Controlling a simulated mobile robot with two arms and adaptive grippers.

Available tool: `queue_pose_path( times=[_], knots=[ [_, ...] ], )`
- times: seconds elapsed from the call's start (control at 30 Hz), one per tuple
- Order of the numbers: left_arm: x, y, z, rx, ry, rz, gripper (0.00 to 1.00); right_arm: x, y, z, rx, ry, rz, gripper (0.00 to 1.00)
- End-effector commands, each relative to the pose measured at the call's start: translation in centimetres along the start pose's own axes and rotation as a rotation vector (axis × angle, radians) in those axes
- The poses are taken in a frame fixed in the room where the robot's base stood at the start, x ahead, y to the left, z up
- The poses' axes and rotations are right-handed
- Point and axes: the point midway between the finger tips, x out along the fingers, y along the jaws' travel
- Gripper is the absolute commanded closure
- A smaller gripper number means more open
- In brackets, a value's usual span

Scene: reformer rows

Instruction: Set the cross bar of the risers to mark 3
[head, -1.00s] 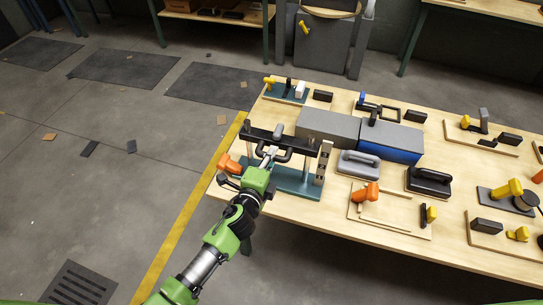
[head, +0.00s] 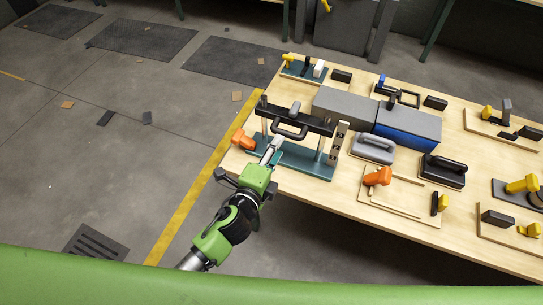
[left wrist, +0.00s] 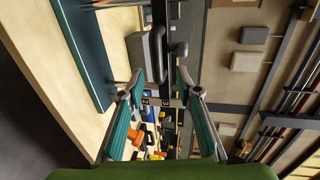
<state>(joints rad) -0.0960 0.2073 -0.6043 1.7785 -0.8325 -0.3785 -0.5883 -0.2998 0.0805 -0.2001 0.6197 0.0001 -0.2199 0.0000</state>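The risers stand on a teal base (head: 305,160) at the table's near left corner. A black cross bar (head: 316,121) with a loop handle (head: 289,132) spans their posts, high above the base. A pale mark post (head: 338,146) stands at the bar's right end. In the left wrist view its plate (left wrist: 157,102) shows marks 2 and 3; I cannot tell exactly which the bar is level with. My left gripper (head: 275,146) is just in front of the handle. In the left wrist view its teal-padded fingers (left wrist: 160,80) are apart, gripping nothing. My right gripper is out of view.
An orange-handled part (head: 243,140) is left of the base. Grey and blue boxes (head: 408,130) stand behind, with a grey handled block (head: 373,149) and a black one (head: 442,170) to the right.

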Motion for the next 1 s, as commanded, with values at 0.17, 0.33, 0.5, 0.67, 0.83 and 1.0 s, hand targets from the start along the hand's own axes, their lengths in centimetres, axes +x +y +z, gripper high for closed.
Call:
queue_pose_path(
  times=[0.17,0.33,0.5,0.67,0.83,1.0],
  knots=[
    [-2.7,0.0,0.0,0.001,0.000,0.000,0.68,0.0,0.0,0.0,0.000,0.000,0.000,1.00],
    [-3.6,-0.1,0.0,0.001,0.000,-0.001,0.68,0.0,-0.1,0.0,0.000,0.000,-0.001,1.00],
    [-3.6,-0.1,0.0,0.001,0.000,-0.002,0.68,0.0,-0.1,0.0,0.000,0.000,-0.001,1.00],
    [-3.6,-0.1,0.0,0.001,0.000,-0.002,0.68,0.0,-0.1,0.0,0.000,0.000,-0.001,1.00],
    [-3.6,-0.1,0.0,0.001,0.000,-0.002,0.68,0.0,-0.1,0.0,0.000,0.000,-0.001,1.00],
    [-3.2,2.9,0.6,-0.039,-0.011,0.047,0.68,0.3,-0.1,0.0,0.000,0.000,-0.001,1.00]
  ],
)
